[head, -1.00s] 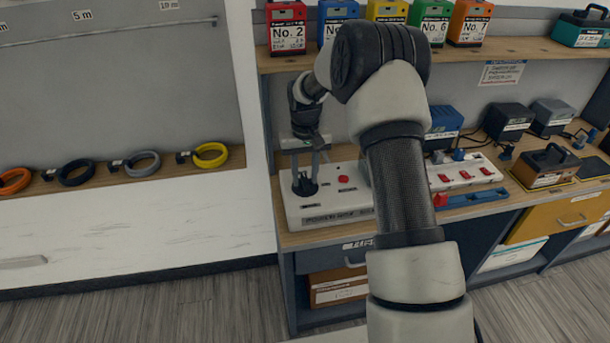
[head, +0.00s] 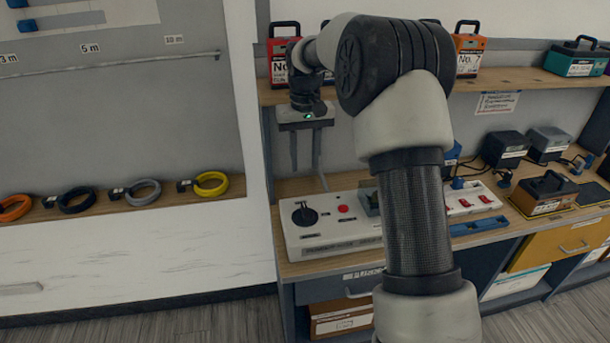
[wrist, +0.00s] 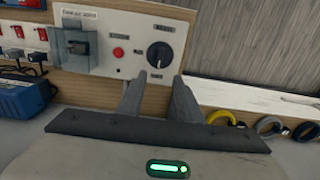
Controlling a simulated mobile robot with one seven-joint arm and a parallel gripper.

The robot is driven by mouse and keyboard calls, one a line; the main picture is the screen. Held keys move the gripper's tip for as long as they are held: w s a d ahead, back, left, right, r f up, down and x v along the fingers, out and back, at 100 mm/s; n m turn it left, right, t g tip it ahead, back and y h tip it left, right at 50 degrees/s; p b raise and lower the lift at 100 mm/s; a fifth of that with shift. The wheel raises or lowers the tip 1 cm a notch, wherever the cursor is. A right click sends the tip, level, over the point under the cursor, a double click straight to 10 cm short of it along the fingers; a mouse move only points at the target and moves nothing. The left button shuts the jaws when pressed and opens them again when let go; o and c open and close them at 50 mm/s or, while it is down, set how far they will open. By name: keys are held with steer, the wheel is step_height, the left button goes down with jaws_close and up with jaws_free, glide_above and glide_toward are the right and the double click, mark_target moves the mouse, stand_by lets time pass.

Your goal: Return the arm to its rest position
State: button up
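My gripper (head: 308,176) hangs above the white control panel (head: 345,240) on the bench, fingers pointing down. Its two fingers are apart with nothing between them; they also show in the wrist view (wrist: 155,88). The panel's black rotary knob (head: 305,214) lies below the fingertips, clear of them. In the wrist view the knob (wrist: 160,54) shows beyond the fingers, beside a red button (wrist: 118,53) and a grey switch box (wrist: 77,45). My arm stretches forward from the lower right and hides part of the bench and shelf.
A shelf with handled boxes, such as a red one (head: 281,60) and an orange one (head: 469,54), runs close behind and above my arm. Cable coils (head: 212,185) sit on the left ledge. A strip of red switches (head: 470,200) and chargers (head: 505,150) stand to the right.

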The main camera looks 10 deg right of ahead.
steer(key=shift+r, duration=0.75)
steer(key=s+r+t+p, duration=0.3)
steer(key=s+r, duration=1.1)
steer(key=r, duration=0.1)
steer(key=s+t+p, duration=0.2)
steer(key=s+p, duration=0.1)
steer(key=s, duration=1.7)
steer(key=shift+r+t, duration=0.3)
steer(key=shift+r, duration=0.05)
